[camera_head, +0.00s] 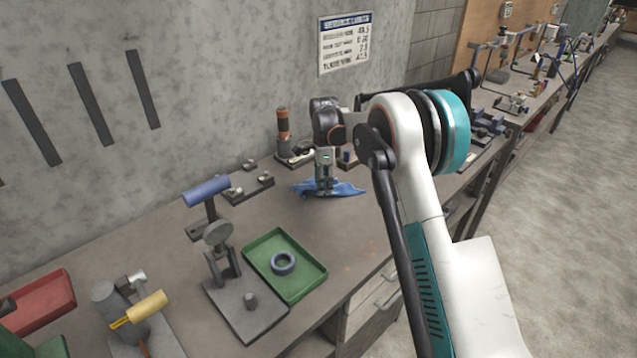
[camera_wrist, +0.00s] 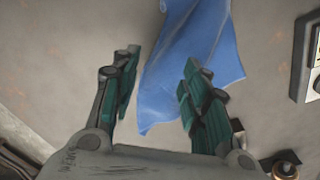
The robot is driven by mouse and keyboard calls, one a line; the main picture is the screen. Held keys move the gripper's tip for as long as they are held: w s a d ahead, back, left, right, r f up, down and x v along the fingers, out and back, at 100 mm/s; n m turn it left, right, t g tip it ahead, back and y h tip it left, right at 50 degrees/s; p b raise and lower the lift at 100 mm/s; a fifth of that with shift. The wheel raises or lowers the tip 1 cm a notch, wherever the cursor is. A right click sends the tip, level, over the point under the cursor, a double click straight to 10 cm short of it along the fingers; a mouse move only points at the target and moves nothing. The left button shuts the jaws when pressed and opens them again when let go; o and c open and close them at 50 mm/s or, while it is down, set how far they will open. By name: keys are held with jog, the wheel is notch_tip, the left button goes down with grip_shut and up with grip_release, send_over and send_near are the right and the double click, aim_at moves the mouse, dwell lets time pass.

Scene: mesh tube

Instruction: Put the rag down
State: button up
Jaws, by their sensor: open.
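The blue rag (camera_head: 345,189) lies crumpled on the bench top near the back wall, below my gripper (camera_head: 325,182). In the wrist view the rag (camera_wrist: 188,65) spreads from the top edge down between the fingers, with one corner reaching lower left and another out to the right. My gripper (camera_wrist: 158,88) is open, with its two teal fingers apart on either side of part of the rag. The right finger overlaps the rag in the picture. I cannot tell whether the fingers touch it.
A stand with a blue cylinder (camera_head: 206,191) is to the left. An orange-and-black tool (camera_head: 283,125) stands behind the rag. Bare bench lies between the rag and tray.

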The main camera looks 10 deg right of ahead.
jog(key=s+r+p, duration=0.3)
jog(key=r, duration=0.5)
jog(key=shift+s+d+r, duration=0.2)
jog(key=shift+s+r, duration=0.05)
jog(key=shift+s, duration=0.05)
jog(key=shift+w+a+f, duration=0.15)
jog(key=shift+a+f, duration=0.05)
jog(key=c, duration=0.7)
jog(key=a+f, duration=0.1)
jog(key=w+a+f, duration=0.1)
jog(key=a, duration=0.1)
jog(key=w+a+f, duration=0.1)
jog(key=a, duration=0.1)
jog(key=shift+w+a+f, duration=0.1)
jog(key=shift+w+f, duration=0.15)
grip_shut()
jog(key=shift+f, duration=1.2)
jog(key=shift+s+f, duration=0.1)
jog(key=shift+f, duration=0.1)
jog(key=shift+f+b, duration=1.1)
jog(key=shift+f, duration=0.9)
